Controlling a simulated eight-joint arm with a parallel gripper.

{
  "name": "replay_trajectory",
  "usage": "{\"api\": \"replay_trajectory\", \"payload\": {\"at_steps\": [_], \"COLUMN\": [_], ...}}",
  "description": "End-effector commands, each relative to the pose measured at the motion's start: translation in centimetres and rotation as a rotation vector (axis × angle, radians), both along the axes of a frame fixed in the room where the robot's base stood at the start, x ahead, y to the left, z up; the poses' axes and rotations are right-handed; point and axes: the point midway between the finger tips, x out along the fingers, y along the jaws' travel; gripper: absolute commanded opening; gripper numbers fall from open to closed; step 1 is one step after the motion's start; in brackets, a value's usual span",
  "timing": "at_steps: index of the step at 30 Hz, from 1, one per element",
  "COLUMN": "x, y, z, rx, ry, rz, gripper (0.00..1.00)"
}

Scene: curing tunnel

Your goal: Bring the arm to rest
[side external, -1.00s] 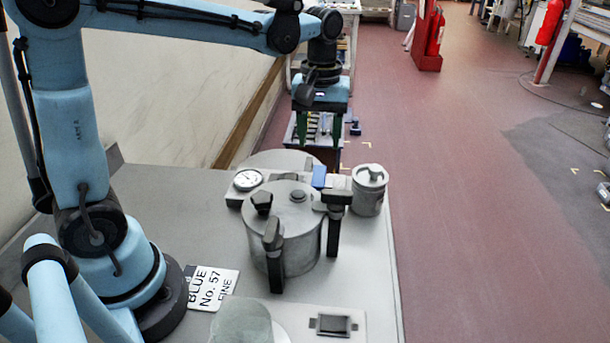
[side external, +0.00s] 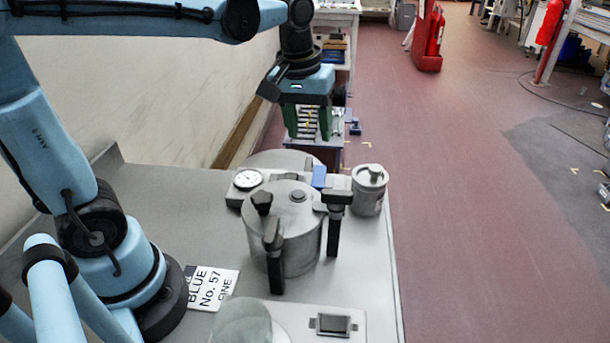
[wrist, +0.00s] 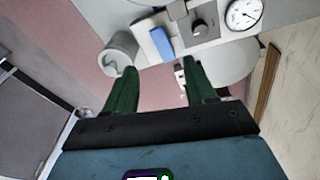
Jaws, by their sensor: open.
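My gripper (side external: 307,122) hangs in the air beyond the far end of the grey bench (side external: 365,290), fingers pointing down. Its two green fingers are apart with nothing between them. In the wrist view my gripper (wrist: 155,90) also shows open and empty. My arm reaches over the bench from the left, its upper link about level.
A lidded metal pot (side external: 285,240) with black clamps stands on the bench. Behind it are a dial gauge (side external: 248,179), a blue block (side external: 319,176) and a small lidded can (side external: 369,190). A white sign (side external: 213,289) lies near my base. A wall runs along the left.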

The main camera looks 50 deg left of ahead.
Motion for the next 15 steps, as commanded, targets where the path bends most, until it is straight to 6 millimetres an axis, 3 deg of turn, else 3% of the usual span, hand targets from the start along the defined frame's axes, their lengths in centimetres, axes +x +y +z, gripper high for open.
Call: {"api": "replay_trajectory", "payload": {"at_steps": [6,15], "x": [-3.6,-6.6], "y": [-0.3,-0.6], "z": [-1.2,-3.6], "rx": [0.063,0.182], "ry": [-0.195,-0.401], "rz": [-0.233,-0.477], "gripper": [0.55,0.55]}}
